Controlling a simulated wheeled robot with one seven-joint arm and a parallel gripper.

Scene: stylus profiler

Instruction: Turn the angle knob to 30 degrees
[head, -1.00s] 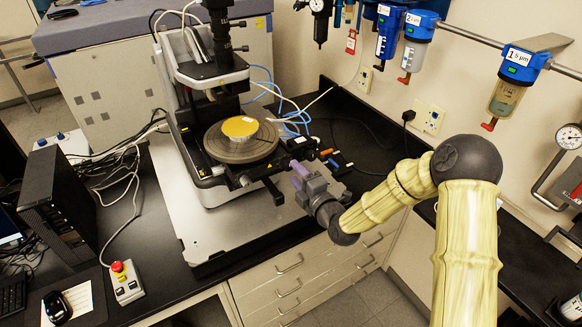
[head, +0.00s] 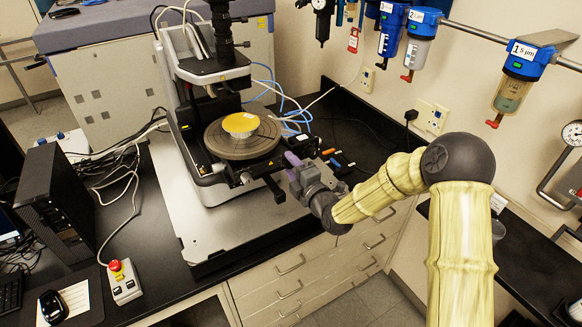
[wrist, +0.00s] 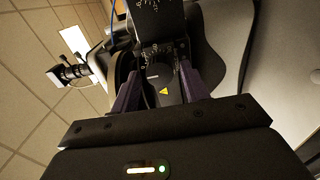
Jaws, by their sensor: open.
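In the wrist view, a dark knob (wrist: 156,76) with a white line shows between the two purple fingers of my gripper (wrist: 158,68). A yellow triangle lies just below the white line. White scale marks (wrist: 152,50) run along the dark part above the knob. The fingers stand apart on either side of it; I cannot tell whether they touch it. The angle in degrees is too small to read. In the head view, my gripper (head: 290,168) is at the front right of the profiler (head: 205,165), by its stage, and hides the knob.
A gold sample (head: 240,124) sits on the round stage (head: 243,148). A black lever (head: 275,190) sticks out in front. Small boxes with coloured plugs (head: 335,161) lie just behind my gripper. A red stop button box (head: 122,280) stands at the front left.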

